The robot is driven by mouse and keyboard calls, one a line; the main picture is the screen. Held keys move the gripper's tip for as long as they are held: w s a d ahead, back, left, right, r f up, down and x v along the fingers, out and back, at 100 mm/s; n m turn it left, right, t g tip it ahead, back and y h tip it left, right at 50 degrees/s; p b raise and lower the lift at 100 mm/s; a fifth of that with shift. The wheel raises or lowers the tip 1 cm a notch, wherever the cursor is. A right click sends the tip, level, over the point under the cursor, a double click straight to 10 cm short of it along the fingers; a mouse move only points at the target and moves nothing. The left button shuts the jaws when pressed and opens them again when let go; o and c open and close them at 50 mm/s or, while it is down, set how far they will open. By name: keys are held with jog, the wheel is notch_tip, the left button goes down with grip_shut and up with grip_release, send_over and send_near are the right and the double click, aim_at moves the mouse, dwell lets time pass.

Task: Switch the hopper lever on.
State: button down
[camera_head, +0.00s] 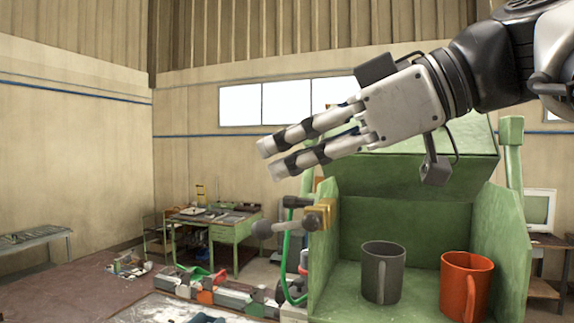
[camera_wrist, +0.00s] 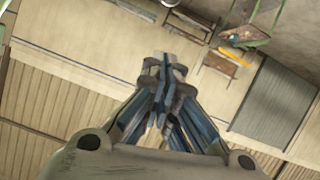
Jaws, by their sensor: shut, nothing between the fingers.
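The hopper is a green box (camera_head: 335,240) with an open front, right of centre in the head view. What looks like its lever (camera_head: 285,226) is a grey rod with a rounded end, sticking out to the left, nearly level, from a brass-coloured block (camera_head: 321,215) on the hopper's left side. My gripper (camera_head: 271,158) is in the air above the lever, pointing left and apart from it. In the wrist view my gripper (camera_wrist: 163,68) is shut with its fingertips together and empty. I cannot make out the lever in the wrist view.
A grey mug (camera_head: 382,275) and an orange mug (camera_head: 466,286) stand inside the hopper. A green hose (camera_head: 286,262) hangs below the lever. A clamp rail (camera_head: 230,298) lies low left of the hopper. A green workbench (camera_head: 232,232) stands behind. Air left of my gripper is free.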

jog(key=v, duration=0.7)
jog(key=shift+r+p, duration=0.3)
jog(key=shift+r, duration=0.1)
jog(key=shift+w, duration=0.15)
